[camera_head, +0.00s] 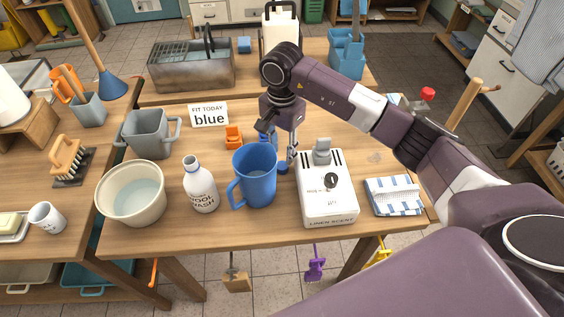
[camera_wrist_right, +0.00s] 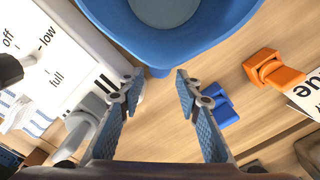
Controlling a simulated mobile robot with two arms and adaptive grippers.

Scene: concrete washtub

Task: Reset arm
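My right gripper (camera_head: 279,152) hangs over the table, just behind the blue pitcher (camera_head: 257,178) and left of the white dispenser box (camera_head: 326,205). In the right wrist view its two fingers (camera_wrist_right: 158,88) are apart with nothing held between them. The pitcher's blue rim (camera_wrist_right: 160,70) lies just ahead of the fingertips; I cannot tell whether they touch it. A small blue clip-like piece (camera_wrist_right: 222,108) lies on the wood beside one finger. My left gripper is not in view.
An orange clip (camera_head: 233,136) lies near the sign. A striped cloth (camera_head: 394,196) lies right of the dispenser. The table's back right has bare wood.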

